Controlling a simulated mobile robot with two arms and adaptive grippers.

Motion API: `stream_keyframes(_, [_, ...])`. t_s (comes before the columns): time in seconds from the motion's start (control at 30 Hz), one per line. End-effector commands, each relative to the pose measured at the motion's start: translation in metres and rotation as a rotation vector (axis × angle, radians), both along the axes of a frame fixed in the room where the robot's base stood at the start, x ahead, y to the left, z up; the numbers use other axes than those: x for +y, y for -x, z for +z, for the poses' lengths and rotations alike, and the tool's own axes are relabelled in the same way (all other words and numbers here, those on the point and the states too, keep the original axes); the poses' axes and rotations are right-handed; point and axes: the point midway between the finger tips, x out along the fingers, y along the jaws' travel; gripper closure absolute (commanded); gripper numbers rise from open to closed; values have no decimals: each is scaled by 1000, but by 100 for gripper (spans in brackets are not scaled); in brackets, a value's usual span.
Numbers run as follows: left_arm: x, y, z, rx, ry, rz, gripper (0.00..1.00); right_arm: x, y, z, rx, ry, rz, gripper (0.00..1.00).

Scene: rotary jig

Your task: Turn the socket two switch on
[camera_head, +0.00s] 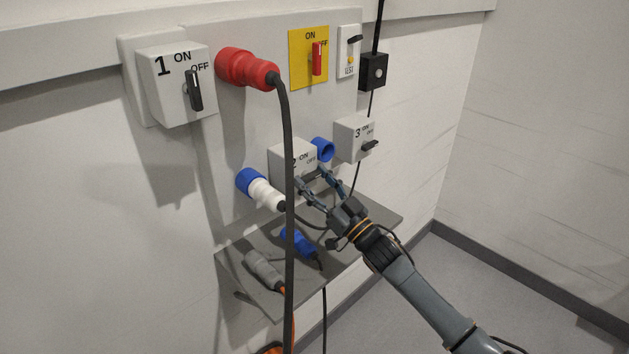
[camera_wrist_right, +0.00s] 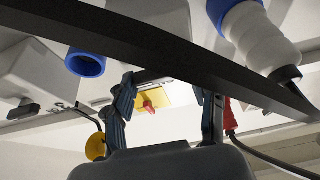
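The grey socket two box (camera_head: 289,160), marked 2, ON and OFF, is on the wall panel. Its switch lever cannot be made out behind my gripper. A blue round socket (camera_head: 322,150) is at its right side, and a blue and white plug (camera_head: 262,190) is at its lower left. My right gripper (camera_head: 312,177) is at the front of the box with its fingers apart; I cannot tell whether they touch it. My left gripper is not in view.
A thick black cable (camera_head: 287,130) hangs from the red plug (camera_head: 245,68) and crosses close before the right wrist camera. Box 3 (camera_head: 352,138) stands right of socket two; box 1 (camera_head: 172,95) is upper left. A shelf (camera_head: 370,225) below holds loose plugs.

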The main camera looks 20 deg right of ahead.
Motion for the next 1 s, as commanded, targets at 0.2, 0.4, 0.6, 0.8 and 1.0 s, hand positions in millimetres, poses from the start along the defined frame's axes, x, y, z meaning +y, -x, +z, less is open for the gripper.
stream_keyframes(0.2, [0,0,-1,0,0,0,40,0,0,0,-5,13,0,75])
stream_keyframes(0.4, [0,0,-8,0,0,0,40,-1,0,-2,-28,81,0,75])
stream_keyframes(0.6, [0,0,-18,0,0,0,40,-2,0,-2,-78,218,-1,75])
stream_keyframes(0.8, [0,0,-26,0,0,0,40,-2,-1,-1,-143,394,-1,75])
stream_keyframes(1.0, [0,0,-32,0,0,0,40,-2,-1,0,-209,572,0,75])
